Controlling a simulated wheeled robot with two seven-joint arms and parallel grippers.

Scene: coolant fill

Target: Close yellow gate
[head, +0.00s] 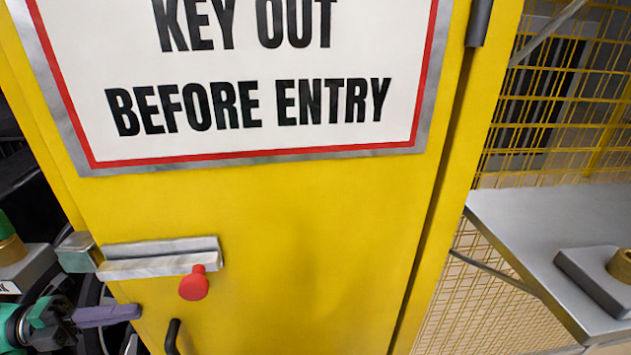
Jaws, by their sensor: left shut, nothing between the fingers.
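The yellow gate (290,230) fills the middle of the head view, carrying a large white sign with a red border. A grey metal slide bolt (160,258) with a red knob (194,283) is on its lower left part. A small grey block (77,252) sits at the bolt's left end; I cannot tell whether the bolt is inside it. A black handle (172,338) is below the bolt, cut off by the frame edge. My left gripper (138,312) is at the lower left, its purple fingers shut and empty, left of the handle and below the bolt. My right gripper is not in view.
A grey shelf (545,225) with a block and brass-coloured fitting (620,265) stands out at the right. Yellow mesh fencing (555,110) is behind it. Another grey block with a green-topped brass fitting (10,245) is at the far left.

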